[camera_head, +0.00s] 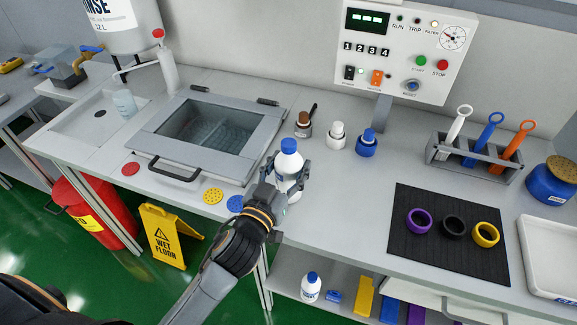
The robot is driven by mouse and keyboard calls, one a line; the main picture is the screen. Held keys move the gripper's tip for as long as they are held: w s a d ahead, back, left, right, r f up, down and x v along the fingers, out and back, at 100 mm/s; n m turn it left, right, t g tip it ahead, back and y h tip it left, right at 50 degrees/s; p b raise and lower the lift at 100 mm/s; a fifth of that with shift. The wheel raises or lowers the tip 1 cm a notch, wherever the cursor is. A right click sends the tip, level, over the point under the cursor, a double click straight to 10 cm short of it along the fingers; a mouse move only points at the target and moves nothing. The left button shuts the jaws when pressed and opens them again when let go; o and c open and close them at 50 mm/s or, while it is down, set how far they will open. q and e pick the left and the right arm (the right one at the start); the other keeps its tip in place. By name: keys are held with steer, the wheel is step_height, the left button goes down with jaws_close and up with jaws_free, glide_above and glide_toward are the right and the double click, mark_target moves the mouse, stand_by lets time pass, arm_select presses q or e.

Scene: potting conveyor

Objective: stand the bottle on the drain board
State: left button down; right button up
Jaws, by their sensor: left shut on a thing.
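A white bottle with a blue cap (289,158) is upright between the fingers of my left gripper (289,178), over the front part of the bench. The gripper is shut on it and hides part of its lower body. I cannot tell whether its base touches the bench. The drain board (78,124) is the shallow pale tray with a dark drain hole at the left. A translucent bottle (125,104) stands at its right side. My right gripper is not in view.
A lidded basin with a front handle (174,173) lies between my gripper and the drain board. Small capped bottles (336,138) stand right of the basin. A black mat (440,262) holds coloured rings.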

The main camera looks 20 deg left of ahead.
arm_select(q)
steer(key=shift+s+r, duration=0.1)
steer(key=shift+s, duration=0.05)
steer(key=shift+c, duration=2.3)
jaws_free()
steer(key=shift+f, duration=0.2)
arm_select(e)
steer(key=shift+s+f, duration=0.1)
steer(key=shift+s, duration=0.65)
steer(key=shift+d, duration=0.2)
arm_select(q)
steer(key=shift+r, duration=0.3)
steer(key=s, duration=0.3)
steer(key=s+b, duration=0.1)
steer(key=s, duration=0.3)
steer(key=s+a+b, duration=0.1)
steer(key=s, duration=0.2)
steer(key=shift+s+a+f, duration=0.1)
steer(key=shift+s+f, duration=0.1)
steer(key=shift+f, duration=0.05)
steer(key=shift+s+r+b, duration=0.15)
steer(key=shift+s+b, duration=0.2)
steer(key=shift+s, duration=0.4)
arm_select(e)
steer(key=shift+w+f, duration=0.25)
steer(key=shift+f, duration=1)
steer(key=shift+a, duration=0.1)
